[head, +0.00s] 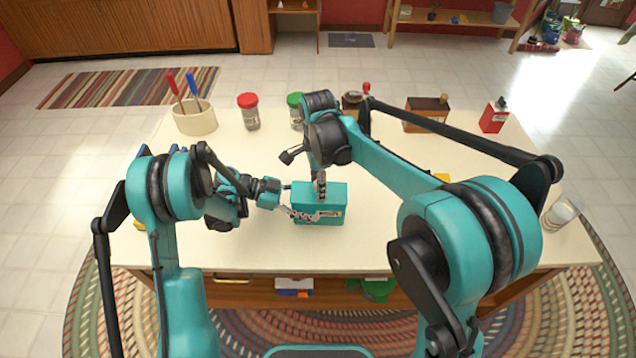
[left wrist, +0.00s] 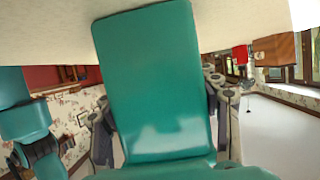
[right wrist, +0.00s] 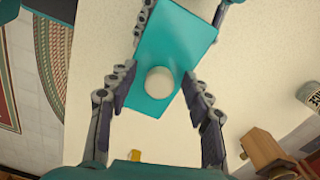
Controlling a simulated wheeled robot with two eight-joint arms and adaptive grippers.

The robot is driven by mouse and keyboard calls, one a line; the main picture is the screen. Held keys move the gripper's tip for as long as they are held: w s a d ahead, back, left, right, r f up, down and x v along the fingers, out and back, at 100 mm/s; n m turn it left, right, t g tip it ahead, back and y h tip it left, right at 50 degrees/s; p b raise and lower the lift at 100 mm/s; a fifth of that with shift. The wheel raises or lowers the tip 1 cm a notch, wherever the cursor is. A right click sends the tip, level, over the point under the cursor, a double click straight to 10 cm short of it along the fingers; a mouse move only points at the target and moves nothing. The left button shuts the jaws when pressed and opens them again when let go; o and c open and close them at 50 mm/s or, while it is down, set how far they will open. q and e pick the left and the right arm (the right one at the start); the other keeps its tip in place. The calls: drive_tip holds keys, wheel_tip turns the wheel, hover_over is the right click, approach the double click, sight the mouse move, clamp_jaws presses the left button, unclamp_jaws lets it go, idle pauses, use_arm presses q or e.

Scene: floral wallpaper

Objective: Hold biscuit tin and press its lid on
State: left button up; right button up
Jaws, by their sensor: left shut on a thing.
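The biscuit tin (head: 332,192) is a teal box near the middle of the table. Its teal side fills the middle of the left wrist view (left wrist: 155,80). My left gripper (head: 312,214) reaches in from the left and is shut on the tin. My right gripper (head: 321,190) points down over the top of the tin. In the right wrist view its fingers are apart, one on each side of a pale round knob (right wrist: 160,82) on the teal top (right wrist: 180,40). I cannot tell whether the fingers touch the top, and no lid seam shows.
A cream pot with red and blue handles (head: 194,120), a red-lidded jar (head: 249,113), a green-lidded jar (head: 295,113), a brown box (head: 425,116) and a red container (head: 494,117) stand along the table's back. The front strip is clear.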

drive_tip(key=shift+o, duration=0.2)
drive_tip(key=o, duration=0.4)
drive_tip(key=shift+r, duration=0.1)
drive_tip(key=shift+r, duration=2.95)
clamp_jaws()
drive_tip(key=shift+f, duration=0.2)
